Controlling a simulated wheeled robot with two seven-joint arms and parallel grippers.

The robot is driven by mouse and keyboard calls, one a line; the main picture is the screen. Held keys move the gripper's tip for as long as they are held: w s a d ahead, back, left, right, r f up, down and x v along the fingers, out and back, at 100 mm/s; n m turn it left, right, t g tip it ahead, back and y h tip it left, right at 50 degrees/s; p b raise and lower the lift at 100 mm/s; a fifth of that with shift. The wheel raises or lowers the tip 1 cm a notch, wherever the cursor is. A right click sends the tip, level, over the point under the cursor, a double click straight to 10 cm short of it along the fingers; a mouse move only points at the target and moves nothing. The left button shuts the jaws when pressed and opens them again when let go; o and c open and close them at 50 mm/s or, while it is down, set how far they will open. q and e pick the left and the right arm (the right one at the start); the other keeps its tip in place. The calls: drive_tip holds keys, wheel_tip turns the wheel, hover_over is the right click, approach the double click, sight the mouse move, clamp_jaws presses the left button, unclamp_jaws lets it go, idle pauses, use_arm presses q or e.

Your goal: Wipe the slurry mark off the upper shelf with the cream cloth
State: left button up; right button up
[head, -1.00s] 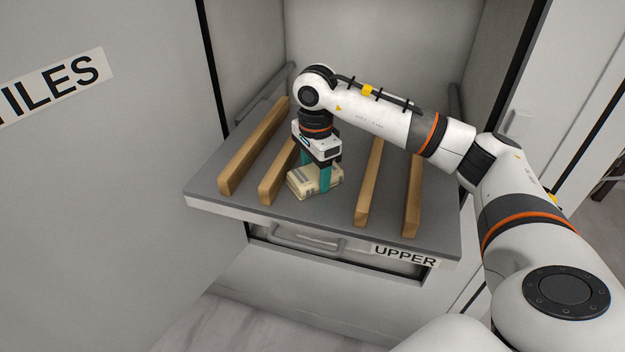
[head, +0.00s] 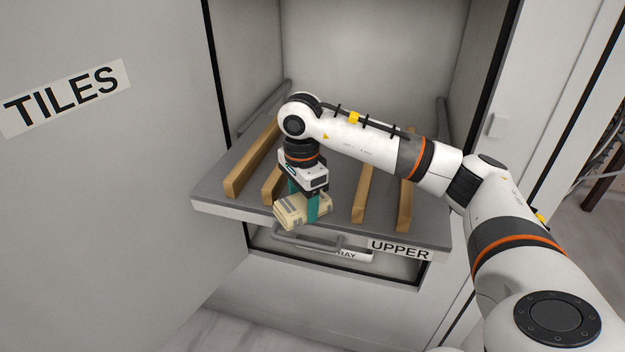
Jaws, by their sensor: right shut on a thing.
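The cream cloth (head: 290,212) is a folded, striped pad in the head view, at the front edge of the upper shelf. My right gripper (head: 302,208) points down and is shut on it. The upper shelf (head: 339,212) is a grey pulled-out board labelled UPPER (head: 400,250). The cloth overlaps the shelf's front edge in the picture; whether it touches the shelf I cannot tell. No slurry mark shows on the visible shelf surface; the arm, gripper and cloth hide part of it. My left gripper is not in view.
Several wooden battens (head: 364,193) lie front to back on the shelf, on both sides of the gripper. Below is a handle (head: 300,243) and a tray label (head: 347,255). A door labelled TILES (head: 65,97) stands open at the left. Cabinet walls enclose the back.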

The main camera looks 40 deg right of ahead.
drive_tip(key=shift+s+a, duration=0.25)
drive_tip(key=shift+a, duration=0.1)
wheel_tip(320, 180, up, 3)
drive_tip(key=shift+s+a+f+p, duration=0.1)
drive_tip(key=shift+a+p, duration=0.05)
drive_tip(key=shift+p, duration=0.5)
drive_tip(key=shift+w+d+r+p, duration=0.2)
drive_tip(key=shift+r+p, duration=0.15)
drive_tip(key=shift+r, duration=0.15)
drive_tip(key=shift+w+d+r+p, duration=0.1)
drive_tip(key=shift+d+r+p, duration=0.05)
drive_tip(key=shift+r+p, duration=0.3)
drive_tip(key=r, duration=0.1)
drive_tip(key=r+p, duration=0.1)
drive_tip(key=shift+s+a+r, duration=0.15)
drive_tip(key=shift+s+r, duration=0.05)
drive_tip(key=shift+r, duration=0.5)
drive_tip(key=shift+w, duration=0.1)
